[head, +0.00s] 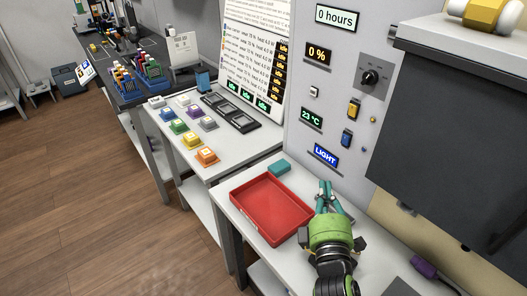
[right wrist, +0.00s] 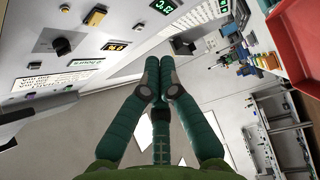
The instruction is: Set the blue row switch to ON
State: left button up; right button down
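The wall panel (head: 305,75) carries a blue switch (head: 346,138) below a yellow switch (head: 354,108). The blue switch is small, and I cannot tell which way it is set. My right gripper (head: 325,184) is in front of and below the panel, beside the red tray, apart from the blue switch. Its teal fingers draw together at the ends and hold nothing that I can see. In the right wrist view the fingers (right wrist: 158,70) meet near the middle, with the panel (right wrist: 40,70) to the left. My left gripper is not in view.
The red tray (head: 270,208) and a teal block (head: 279,167) lie on the near table. A black knob (head: 370,77) and a LIGHT label (head: 326,155) are on the panel. A dark cabinet (head: 460,130) juts out at right. Several coloured blocks stand on the farther table.

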jog(key=d+r+n+h, duration=0.1)
jog(key=d+n, duration=0.1)
jog(key=p, duration=0.2)
send_near(345, 140)
jog(key=w+a+r, duration=0.1)
jog(key=w+a, duration=0.3)
jog(key=w+d, duration=0.1)
jog(key=w+d+p, duration=0.1)
jog(key=d, duration=0.1)
jog(key=shift+w+d+r, duration=0.2)
jog(key=shift+p, duration=0.3)
